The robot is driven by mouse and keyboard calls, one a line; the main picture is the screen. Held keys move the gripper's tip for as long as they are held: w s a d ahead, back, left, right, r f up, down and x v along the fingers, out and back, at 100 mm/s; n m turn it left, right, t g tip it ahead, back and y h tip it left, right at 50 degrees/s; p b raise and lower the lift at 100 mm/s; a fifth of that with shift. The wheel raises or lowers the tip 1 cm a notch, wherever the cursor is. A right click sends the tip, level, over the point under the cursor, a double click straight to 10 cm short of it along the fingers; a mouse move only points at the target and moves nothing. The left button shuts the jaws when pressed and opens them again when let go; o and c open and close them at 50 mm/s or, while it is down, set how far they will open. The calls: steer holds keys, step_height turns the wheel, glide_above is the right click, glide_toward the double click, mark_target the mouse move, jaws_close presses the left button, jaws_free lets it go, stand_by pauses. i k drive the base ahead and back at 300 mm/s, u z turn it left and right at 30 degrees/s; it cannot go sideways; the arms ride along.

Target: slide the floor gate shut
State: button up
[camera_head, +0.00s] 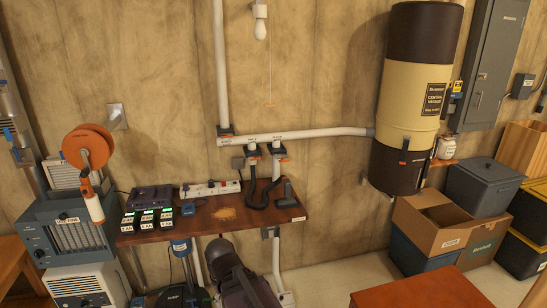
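Two small dark gates with orange-red tabs hang side by side under the white wall pipe (330,132), above the workbench. Each has a small label whose words are too small to read surely. The left gate (253,153) has a black hose below it. The right gate (280,153) sits on a white pipe, and a white pipe continues below the bench to the floor, so it looks like the floor gate. How far either slide is pushed in is too small to tell. My gripper is not clearly in view.
A wooden workbench (270,217) holds chargers, a power strip (210,189) and a black hose. A dark bulky object (240,275) stands before it. A red-brown tabletop (425,290) is at the front right. Boxes and bins stand right, below the vacuum canister (413,90).

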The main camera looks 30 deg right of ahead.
mark_target(283, 159)
steer(key=i, duration=0.9)
steer(key=z, duration=0.05)
